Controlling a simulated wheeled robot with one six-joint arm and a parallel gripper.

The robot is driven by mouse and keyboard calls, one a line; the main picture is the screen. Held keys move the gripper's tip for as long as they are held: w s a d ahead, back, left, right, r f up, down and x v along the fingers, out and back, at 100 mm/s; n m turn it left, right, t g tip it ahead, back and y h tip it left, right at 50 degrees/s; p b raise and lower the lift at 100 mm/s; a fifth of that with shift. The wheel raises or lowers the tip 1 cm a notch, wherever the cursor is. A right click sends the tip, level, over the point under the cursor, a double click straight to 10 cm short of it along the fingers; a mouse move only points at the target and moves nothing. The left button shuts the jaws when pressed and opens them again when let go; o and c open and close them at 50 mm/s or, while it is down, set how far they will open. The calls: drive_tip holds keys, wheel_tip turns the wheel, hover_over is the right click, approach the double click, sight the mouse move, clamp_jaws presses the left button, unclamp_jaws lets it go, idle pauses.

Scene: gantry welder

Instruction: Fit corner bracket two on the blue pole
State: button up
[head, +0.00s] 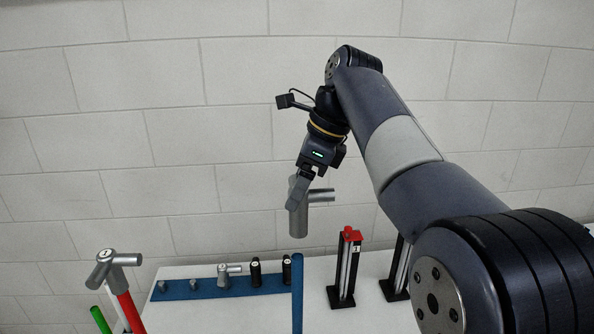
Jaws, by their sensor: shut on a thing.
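My gripper (300,191) is shut on a grey corner bracket (299,222) with one tube pointing down and one pointing right. Its number is not visible. The blue pole (297,295) stands upright at the front of the white table. The bracket's lower tube end shows just above the pole top in the picture, with a small gap between them. How far apart they are in depth I cannot tell. The fingers cover part of the bracket's upper end.
Another grey bracket (110,261) sits on a red pole (131,311) at left, beside a green pole (101,320). A blue rack (203,289) holds several small parts on the white table (262,317). A black stand with a red top (347,267) is right of the blue pole.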

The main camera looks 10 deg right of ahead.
drive_tip(key=shift+s+f, duration=0.2)
drive_tip(key=shift+f, duration=0.6)
drive_tip(key=shift+w+f, duration=0.1)
drive_tip(key=shift+f, duration=1.45)
drive_tip(key=shift+a, duration=0.1)
drive_tip(key=shift+f, duration=0.1)
drive_tip(key=shift+f+b, duration=1.6)
drive_tip(key=shift+f, duration=1.75)
drive_tip(key=o, duration=1.2)
drive_tip(key=shift+r, duration=0.15)
